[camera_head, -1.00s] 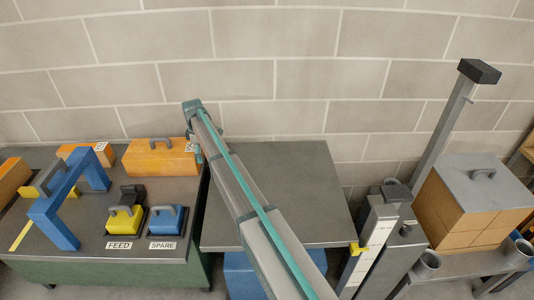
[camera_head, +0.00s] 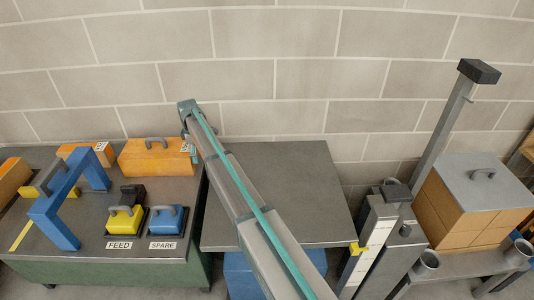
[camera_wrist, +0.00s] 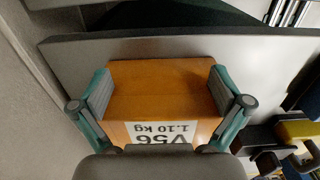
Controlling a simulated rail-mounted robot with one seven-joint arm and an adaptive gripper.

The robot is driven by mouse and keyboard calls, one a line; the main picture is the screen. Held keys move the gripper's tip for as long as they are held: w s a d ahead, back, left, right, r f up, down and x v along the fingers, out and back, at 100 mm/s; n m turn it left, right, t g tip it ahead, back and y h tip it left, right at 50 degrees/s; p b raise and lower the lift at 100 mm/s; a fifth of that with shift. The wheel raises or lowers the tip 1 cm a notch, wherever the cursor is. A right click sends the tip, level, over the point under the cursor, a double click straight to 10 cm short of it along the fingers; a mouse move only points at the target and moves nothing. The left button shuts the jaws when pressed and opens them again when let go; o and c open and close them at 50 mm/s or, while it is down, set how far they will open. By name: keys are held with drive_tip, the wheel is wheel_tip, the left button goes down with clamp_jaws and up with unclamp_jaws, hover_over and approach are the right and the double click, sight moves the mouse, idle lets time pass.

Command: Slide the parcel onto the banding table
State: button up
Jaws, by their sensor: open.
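The orange parcel (camera_head: 150,158) has a grey handle on top and lies at the back right of the green-sided table (camera_head: 75,262), which carries a blue arch and looks like the banding table. In the wrist view the parcel (camera_wrist: 160,82) shows a white label reading V56, 1.10 kg. My gripper (camera_head: 190,150) is at the parcel's right end, mostly hidden behind my arm. In the wrist view its teal, grey-padded fingers (camera_wrist: 160,92) stand open on either side of the parcel. I cannot tell whether the pads touch it.
A bare grey platform (camera_head: 290,190) adjoins the table on the right. The blue arch (camera_head: 62,205), a yellow FEED block (camera_head: 124,219) and a blue SPARE block (camera_head: 165,221) stand on the table. A post (camera_head: 450,125) and a lidded carton (camera_head: 460,215) stand farther right.

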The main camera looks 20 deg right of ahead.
drive_tip(key=shift+w+a, duration=0.2)
drive_tip(key=shift+a, duration=0.35)
drive_tip(key=shift+w+a, duration=0.2)
drive_tip(key=shift+a, duration=0.3)
idle(0.9)
drive_tip(key=shift+s+d, duration=0.25)
drive_tip(key=shift+d, duration=0.5)
drive_tip(key=shift+s+d, duration=0.25)
drive_tip(key=shift+d, duration=0.45)
wheel_tip(320, 180, up, 13)
drive_tip(key=p, duration=0.5)
drive_tip(key=shift+p, duration=0.4)
